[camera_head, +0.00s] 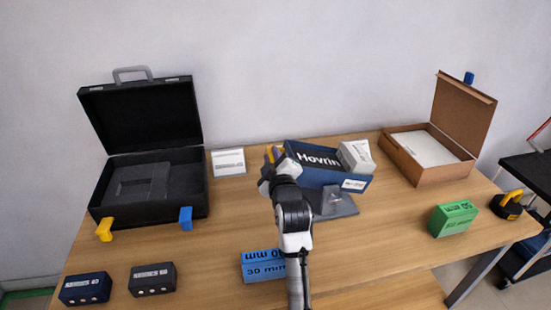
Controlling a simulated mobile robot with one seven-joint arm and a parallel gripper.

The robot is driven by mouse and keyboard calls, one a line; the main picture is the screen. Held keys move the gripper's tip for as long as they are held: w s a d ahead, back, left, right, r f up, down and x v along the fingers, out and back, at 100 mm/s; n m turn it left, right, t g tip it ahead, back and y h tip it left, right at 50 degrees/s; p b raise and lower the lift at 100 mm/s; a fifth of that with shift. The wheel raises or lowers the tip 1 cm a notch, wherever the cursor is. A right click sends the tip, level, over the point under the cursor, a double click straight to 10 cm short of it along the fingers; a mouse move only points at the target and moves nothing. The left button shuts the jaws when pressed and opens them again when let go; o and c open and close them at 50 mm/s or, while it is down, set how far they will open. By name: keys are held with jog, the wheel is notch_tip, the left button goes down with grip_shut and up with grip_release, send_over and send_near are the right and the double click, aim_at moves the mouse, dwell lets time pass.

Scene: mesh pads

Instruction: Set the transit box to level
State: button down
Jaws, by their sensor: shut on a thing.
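A dark blue box lettered Hovrin (316,176), which I take to be the transit box, is at the middle back of the table. Its top edge slopes down to the right; I cannot tell how much of this is tilt or turn. A white carton (356,157) sits at its right end. A grey plate (337,208) lies at its foot. My gripper (274,156) is at the box's left end, shut, apparently on that end; yellow and purple show at the tips. My arm hides part of the contact. Blue 30 mm blocks (262,267) lie in front, partly behind my arm.
An open black case (150,212) with yellow and blue clips stands at left. Two dark blocks (85,288) (153,279) lie before it. A white card (228,162) is beside it. At right are an open brown carton (440,174), a green block (453,218) and a yellow-black tool (508,205).

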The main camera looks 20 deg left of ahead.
jog(key=shift+f, duration=0.1)
jog(key=c, duration=1.4)
grip_release()
jog(key=shift+d, duration=0.1)
jog(key=shift+o, duration=0.2)
jog(key=b+v, duration=0.4)
jog(key=v, duration=0.9)
jog(key=shift+s+d, duration=0.25)
jog(key=shift+s, duration=0.1)
